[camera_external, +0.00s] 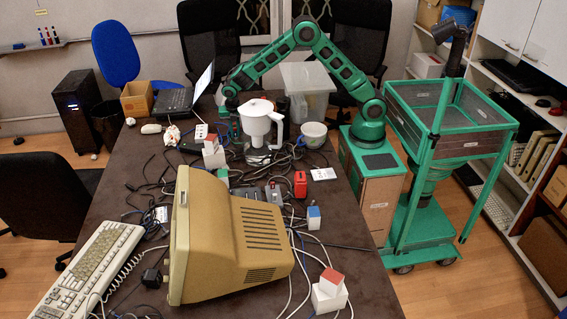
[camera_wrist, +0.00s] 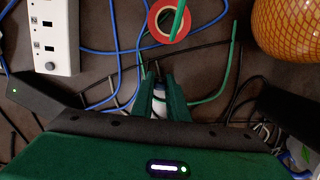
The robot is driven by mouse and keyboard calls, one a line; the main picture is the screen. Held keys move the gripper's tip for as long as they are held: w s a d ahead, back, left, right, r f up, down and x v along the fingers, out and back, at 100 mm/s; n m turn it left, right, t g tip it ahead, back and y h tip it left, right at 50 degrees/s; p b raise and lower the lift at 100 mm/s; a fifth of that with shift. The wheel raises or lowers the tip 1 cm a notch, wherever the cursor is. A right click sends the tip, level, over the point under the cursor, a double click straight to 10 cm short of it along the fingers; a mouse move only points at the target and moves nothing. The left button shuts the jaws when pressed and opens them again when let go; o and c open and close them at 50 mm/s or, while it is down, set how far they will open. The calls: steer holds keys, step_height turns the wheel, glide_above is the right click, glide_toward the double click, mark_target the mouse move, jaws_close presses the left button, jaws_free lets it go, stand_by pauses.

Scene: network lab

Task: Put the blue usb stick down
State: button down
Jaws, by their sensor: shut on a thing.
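My gripper (camera_wrist: 158,82) is in the lower middle of the wrist view, its green fingers pointing down at the dark tabletop. The fingers are shut on a small pale-blue and white piece, the blue usb stick (camera_wrist: 159,92), of which only a narrow strip shows between them. How far it is above the table is hard to tell. In the external view my gripper (camera_external: 234,128) is at the far part of the table, left of a white pitcher; the stick cannot be made out there.
Blue, green and black cables lie around the fingers. A white power strip (camera_wrist: 52,36) is at upper left, a red tape roll (camera_wrist: 169,20) just ahead, an orange patterned round object (camera_wrist: 288,28) at upper right. The white pitcher (camera_external: 258,126), laptop (camera_external: 184,98) and beige monitor (camera_external: 236,240) stand on the table (camera_external: 120,178).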

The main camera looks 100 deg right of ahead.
mark_target(236, 142)
steer(key=c, duration=1.7)
jaws_free()
steer(key=shift+c, duration=0.2)
step_height(236, 142, up, 12)
steer(key=a, duration=0.1)
steer(key=shift+a, duration=0.4)
